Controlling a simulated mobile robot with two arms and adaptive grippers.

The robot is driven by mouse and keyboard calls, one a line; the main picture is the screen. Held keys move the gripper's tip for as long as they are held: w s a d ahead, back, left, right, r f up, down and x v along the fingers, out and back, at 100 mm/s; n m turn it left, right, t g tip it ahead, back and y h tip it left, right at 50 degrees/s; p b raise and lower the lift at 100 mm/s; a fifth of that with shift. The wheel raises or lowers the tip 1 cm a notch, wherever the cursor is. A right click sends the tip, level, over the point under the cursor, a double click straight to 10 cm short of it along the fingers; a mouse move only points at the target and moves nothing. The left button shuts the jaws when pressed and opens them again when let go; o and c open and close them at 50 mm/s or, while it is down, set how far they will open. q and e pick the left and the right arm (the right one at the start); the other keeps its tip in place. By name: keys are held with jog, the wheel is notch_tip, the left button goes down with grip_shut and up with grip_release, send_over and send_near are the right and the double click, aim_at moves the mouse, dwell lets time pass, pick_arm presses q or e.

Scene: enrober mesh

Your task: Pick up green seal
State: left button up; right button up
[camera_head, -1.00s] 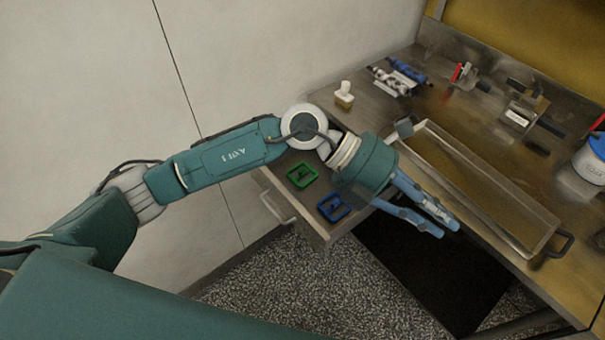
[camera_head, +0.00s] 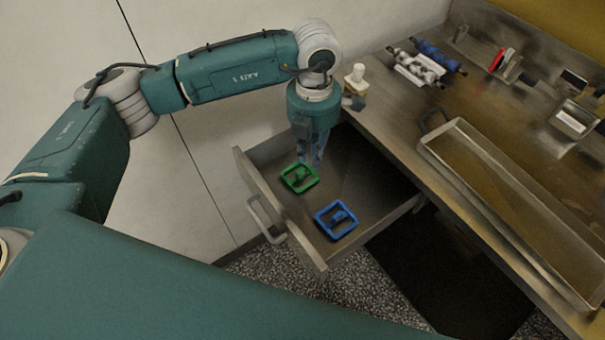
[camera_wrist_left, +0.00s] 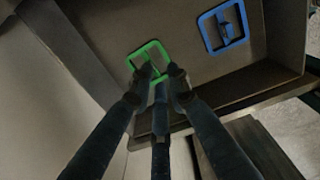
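The green seal (camera_head: 299,179), a square frame with a raised grip in its middle, lies in the open drawer. My left gripper (camera_head: 310,160) points down at the seal's far edge, fingers partly apart. In the left wrist view, the three fingertips (camera_wrist_left: 159,78) overlap the near part of the green seal (camera_wrist_left: 146,52), with gaps between them. I cannot tell whether they touch it. My right gripper is not in view.
A blue seal (camera_head: 336,219) lies in the drawer (camera_head: 372,188), nearer its front right. A long metal tray (camera_head: 505,205) sits on the counter to the right. A small white-topped stamp (camera_head: 356,78) stands at the counter's left edge, close to my left wrist.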

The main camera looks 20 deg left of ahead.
aim_at(309, 183)
pick_arm(q)
notch_tip(309, 183, down, 4)
jog(key=shift+s+r+p, duration=0.1)
jog(key=shift+s+p, duration=0.05)
jog(key=shift+p, duration=0.2)
jog(key=shift+f, duration=0.55)
jog(key=f, duration=0.1)
jog(key=f+p, duration=0.1)
jog(key=f, duration=0.2)
jog(key=shift+s+f+p, duration=0.25)
jog(key=shift+p, duration=0.15)
jog(key=shift+f, duration=0.25)
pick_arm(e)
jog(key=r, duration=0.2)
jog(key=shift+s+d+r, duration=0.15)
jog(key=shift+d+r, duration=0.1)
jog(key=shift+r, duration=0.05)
pick_arm(q)
grip_shut()
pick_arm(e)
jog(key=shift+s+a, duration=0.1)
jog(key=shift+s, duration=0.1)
